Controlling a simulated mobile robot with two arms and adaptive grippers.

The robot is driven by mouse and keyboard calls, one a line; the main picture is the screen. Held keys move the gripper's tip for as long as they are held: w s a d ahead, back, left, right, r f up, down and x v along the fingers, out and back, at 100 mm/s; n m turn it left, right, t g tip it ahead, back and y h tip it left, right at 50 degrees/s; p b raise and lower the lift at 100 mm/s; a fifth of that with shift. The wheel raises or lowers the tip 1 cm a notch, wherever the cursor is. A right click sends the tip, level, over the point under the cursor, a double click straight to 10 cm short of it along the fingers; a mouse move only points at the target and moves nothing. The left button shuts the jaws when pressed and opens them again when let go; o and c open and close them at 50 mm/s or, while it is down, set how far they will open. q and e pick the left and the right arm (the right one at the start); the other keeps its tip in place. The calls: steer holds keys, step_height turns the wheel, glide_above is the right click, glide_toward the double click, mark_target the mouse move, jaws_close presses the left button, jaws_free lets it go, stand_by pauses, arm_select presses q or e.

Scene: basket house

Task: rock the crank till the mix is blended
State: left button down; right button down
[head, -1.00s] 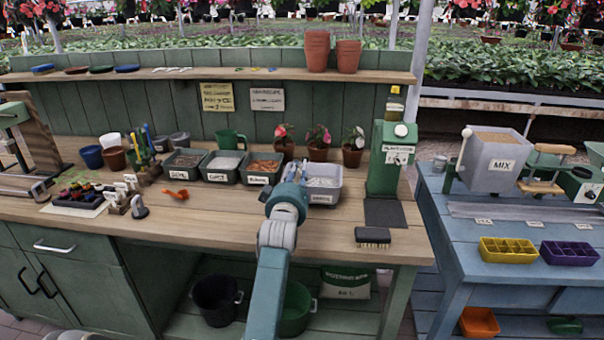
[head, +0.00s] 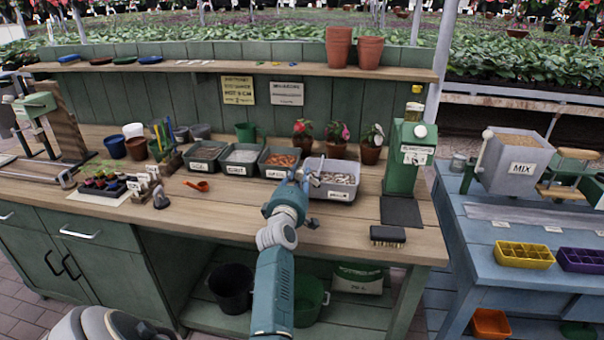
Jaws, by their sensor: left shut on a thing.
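The grey mixer box labelled MIX (head: 512,166) stands on the blue table at the right, filled with brown mix. Its crank (head: 484,150), a lever with a pale round knob, stands up at the box's left side. My left gripper (head: 303,188) is far left of it, over the wooden bench. It is shut at the near left rim of a grey bin of pale pieces (head: 332,179). My wrist hides part of the grip, and I cannot tell whether the bin is lifted. My right gripper is not in view.
More bins (head: 242,157) and potted plants (head: 371,146) are nearby. Yellow (head: 524,255) and purple (head: 583,260) trays lie before the mixer.

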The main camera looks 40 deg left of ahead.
arm_select(q)
steer(key=shift+f+n, duration=0.4)
steer(key=shift+f, duration=0.15)
steer(key=c, duration=1.5)
jaws_free()
steer(key=shift+r, duration=0.1)
steer(key=shift+s+r, duration=0.1)
steer(key=v, duration=0.7)
steer(key=shift+s+d, duration=0.1)
steer(key=shift+s, duration=0.05)
